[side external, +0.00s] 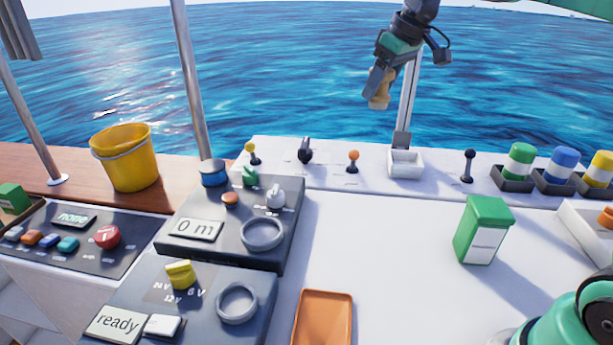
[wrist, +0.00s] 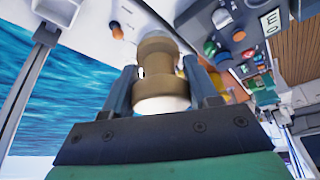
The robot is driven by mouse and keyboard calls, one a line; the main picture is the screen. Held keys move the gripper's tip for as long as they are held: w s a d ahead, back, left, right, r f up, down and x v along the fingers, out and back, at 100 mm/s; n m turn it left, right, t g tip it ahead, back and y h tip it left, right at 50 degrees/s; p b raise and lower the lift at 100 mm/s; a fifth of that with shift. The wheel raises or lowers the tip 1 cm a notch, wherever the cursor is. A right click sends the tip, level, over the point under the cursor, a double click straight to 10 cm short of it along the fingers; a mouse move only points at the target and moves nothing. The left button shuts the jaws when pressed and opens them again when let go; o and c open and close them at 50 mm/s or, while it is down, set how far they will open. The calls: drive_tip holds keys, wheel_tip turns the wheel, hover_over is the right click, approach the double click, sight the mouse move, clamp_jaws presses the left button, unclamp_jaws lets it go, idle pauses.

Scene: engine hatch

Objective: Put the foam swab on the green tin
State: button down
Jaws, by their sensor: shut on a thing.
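My gripper (side external: 376,84) is high above the back of the white deck, in front of the sea. It is shut on a tan and cream, stubby round piece, which I take for the foam swab (side external: 380,98). In the wrist view the swab (wrist: 157,62) sits between the two fingers of my gripper (wrist: 165,90). A green lidded box with a white label (side external: 480,232) stands upright on the deck at right. A green and white round can (side external: 519,161) stands in a dark holder farther back. Which of these two is the green tin I cannot tell for sure.
Blue (side external: 559,163) and yellow (side external: 600,168) banded cans stand beside the green can. Small levers and a white open box (side external: 405,164) line the back ledge. Control panels (side external: 240,220) and a yellow bucket (side external: 125,160) are at left. An orange tray (side external: 322,318) lies in front. The middle deck is clear.

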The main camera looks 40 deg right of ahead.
drive_tip(key=s+d+r+m+h, duration=0.2)
drive_tip(key=s+d+r+m, duration=0.35)
drive_tip(key=s, duration=0.65)
drive_tip(key=r+m, duration=0.2)
hover_over(484, 200)
drive_tip(key=s, duration=0.2)
drive_tip(key=shift+g+h, duration=0.3)
drive_tip(key=shift+h, duration=0.1)
drive_tip(key=f, duration=1.9)
drive_tip(key=shift+w+a+f, duration=0.1)
drive_tip(key=shift+w+a, duration=0.1)
drive_tip(key=shift+a, duration=0.15)
drive_tip(key=shift+f, duration=0.15)
drive_tip(key=shift+c, duration=1.2)
unclamp_jaws()
